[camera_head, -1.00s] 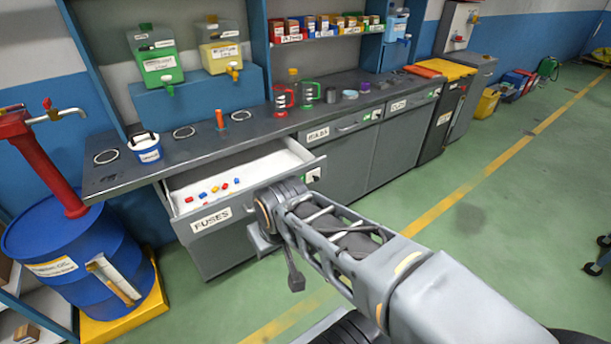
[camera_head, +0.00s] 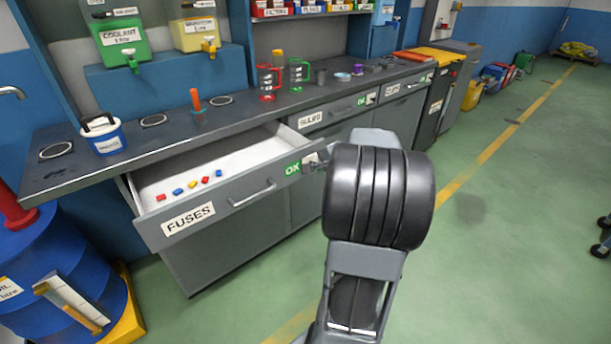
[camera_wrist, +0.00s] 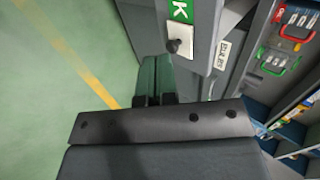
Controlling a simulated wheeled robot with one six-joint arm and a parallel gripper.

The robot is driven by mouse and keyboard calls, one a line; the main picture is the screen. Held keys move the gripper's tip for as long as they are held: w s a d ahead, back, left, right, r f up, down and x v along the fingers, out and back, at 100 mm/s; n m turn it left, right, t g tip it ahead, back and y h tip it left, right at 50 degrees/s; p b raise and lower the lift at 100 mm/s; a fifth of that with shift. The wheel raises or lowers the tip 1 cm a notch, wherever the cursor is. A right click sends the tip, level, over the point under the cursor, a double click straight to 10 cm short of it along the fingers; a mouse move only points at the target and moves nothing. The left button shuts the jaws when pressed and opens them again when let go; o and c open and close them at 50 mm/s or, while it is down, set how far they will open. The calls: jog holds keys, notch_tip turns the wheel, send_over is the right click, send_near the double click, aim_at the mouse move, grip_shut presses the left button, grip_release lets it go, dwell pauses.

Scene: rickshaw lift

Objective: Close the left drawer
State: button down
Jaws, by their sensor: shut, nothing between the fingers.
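The left drawer, labelled FUSES (camera_head: 186,219), stands open, its front pulled out from the workbench. Its white inside holds several small red, blue and yellow pieces. A metal handle (camera_head: 253,195) crosses its grey front, with a green OK sign (camera_head: 292,168) near the right end. In the wrist view the green sign (camera_wrist: 180,10) and a pale plate with a dark knob (camera_wrist: 180,46) are just beyond my gripper (camera_wrist: 155,68). Its fingers are together and empty, close to the drawer's right end; contact cannot be told. My arm hides the fingers in the head view.
The closed BULBS drawer (camera_head: 325,116) is to the right. The worktop carries a white-and-blue bucket (camera_head: 103,135), an orange-handled tool (camera_head: 197,105) and mugs. A blue drum (camera_head: 60,270) stands at lower left.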

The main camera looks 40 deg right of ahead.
aim_at(296, 169)
jog(key=x, duration=0.3)
jog(key=r+x, duration=0.1)
jog(key=x, duration=0.3)
jog(key=w+x, duration=0.1)
jog(key=x, duration=0.3)
jog(key=shift+w+d, duration=0.1)
jog(key=shift+w, duration=0.9)
